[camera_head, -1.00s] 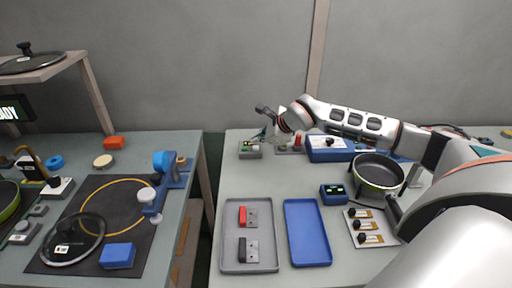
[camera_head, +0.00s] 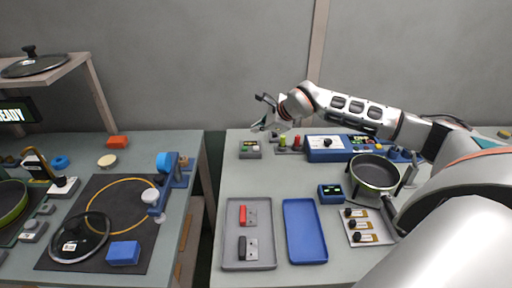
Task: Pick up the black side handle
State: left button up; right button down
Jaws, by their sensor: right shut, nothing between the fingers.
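The black side handle (camera_head: 242,247) lies in the grey tray (camera_head: 230,262) on the right-hand table, on a light plate below a red handle (camera_head: 242,216). My right gripper (camera_head: 262,113) is raised over the far part of that table, near the wall, well beyond the tray. It is shut and empty. My left gripper does not show.
A blue tray (camera_head: 304,232) lies right of the grey one. A pan (camera_head: 374,173), a small blue device (camera_head: 331,194) and a plate with several fittings (camera_head: 384,237) stand further right. A blue box (camera_head: 327,156) stands behind. A gap separates the left table.

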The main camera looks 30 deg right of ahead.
aim_at(248, 248)
jog(key=k+l, duration=0.15)
jog(key=k, duration=0.35)
jog(key=k+l, duration=0.1)
jog(key=k, duration=0.4)
